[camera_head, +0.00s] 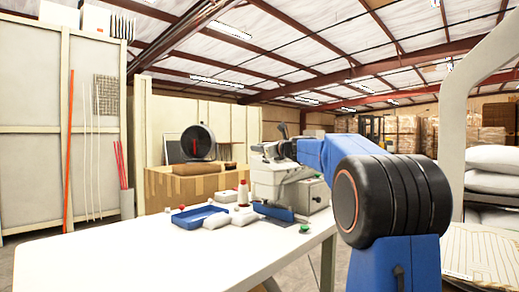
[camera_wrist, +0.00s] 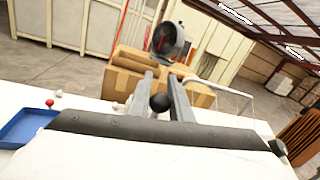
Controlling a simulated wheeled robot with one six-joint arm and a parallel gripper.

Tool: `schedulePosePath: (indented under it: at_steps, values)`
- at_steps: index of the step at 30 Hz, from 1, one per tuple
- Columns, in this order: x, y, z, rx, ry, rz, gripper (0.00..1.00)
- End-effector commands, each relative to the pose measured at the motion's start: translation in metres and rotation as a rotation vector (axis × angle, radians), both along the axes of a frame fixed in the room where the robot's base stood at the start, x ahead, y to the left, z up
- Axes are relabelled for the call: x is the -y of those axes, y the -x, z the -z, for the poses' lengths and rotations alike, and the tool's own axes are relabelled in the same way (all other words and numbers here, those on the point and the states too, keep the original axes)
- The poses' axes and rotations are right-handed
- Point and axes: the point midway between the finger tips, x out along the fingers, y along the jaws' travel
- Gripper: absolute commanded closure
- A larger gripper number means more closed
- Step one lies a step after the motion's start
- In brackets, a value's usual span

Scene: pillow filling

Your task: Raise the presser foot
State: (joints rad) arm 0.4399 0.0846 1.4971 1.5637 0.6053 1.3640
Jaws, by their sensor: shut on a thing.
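The white sewing machine (camera_head: 266,181) stands on the far end of the white table. My gripper (camera_head: 272,151) is at the upper part of the machine, at the end of my blue arm. In the wrist view my gripper (camera_wrist: 161,80) has its two grey fingers on either side of a round black knob (camera_wrist: 160,102), and it is shut on it. The knob looks like the end of a lever. The machine's white top fills the bottom of the wrist view. The presser foot is too small or hidden to make out.
A blue tray (camera_head: 200,217) lies on the table beside the machine, with white pieces and a red-topped cone (camera_head: 243,194) nearby. A green button (camera_head: 304,228) is at the table's right edge. A cardboard box (camera_head: 180,188) stands behind. The near table (camera_head: 130,245) is clear.

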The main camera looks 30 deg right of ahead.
Motion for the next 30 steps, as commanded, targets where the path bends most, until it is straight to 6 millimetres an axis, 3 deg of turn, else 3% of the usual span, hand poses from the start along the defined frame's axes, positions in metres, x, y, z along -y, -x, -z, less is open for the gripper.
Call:
schedulePosePath:
  at_steps: [23, 24, 26, 30]
  values:
    - [-0.0023, -0.0059, 0.0059, -0.109, 0.041, 0.0, 1.0]
    - [-0.0023, -0.0059, 0.0059, -0.109, 0.041, 0.0, 0.79]
    - [-0.0023, -0.0059, 0.0059, -0.109, 0.041, 0.0, 0.64]
    - [-0.0022, -0.0057, 0.0056, -0.108, 0.04, 0.001, 0.62]
